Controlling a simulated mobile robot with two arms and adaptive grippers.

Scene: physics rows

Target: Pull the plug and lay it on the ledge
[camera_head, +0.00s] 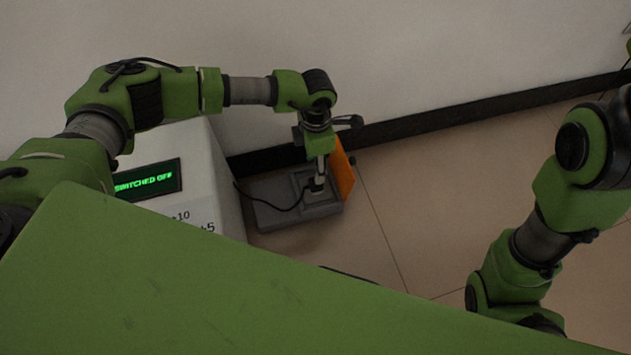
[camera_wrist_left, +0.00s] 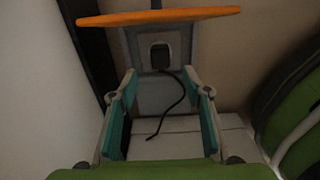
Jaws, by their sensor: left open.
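In the head view the plug (camera_head: 317,186) is on a low grey block (camera_head: 283,219), partly hidden by my left gripper (camera_head: 319,168). In the left wrist view my left gripper (camera_wrist_left: 160,98) is open, its two teal fingers apart and the cable showing between them. The plug shows beyond the fingertips; I cannot tell the exact gap. I cannot tell which surface is the ledge. My right gripper is hidden.
An orange panel (camera_head: 343,169) stands at the block's right edge, close beside my left gripper; it also shows in the wrist view (camera_wrist_left: 158,17). A white cabinet (camera_head: 222,185) with a screen reading "SWITCHED OFF" (camera_head: 147,179) stands left. A wall with dark skirting (camera_head: 440,116) runs behind.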

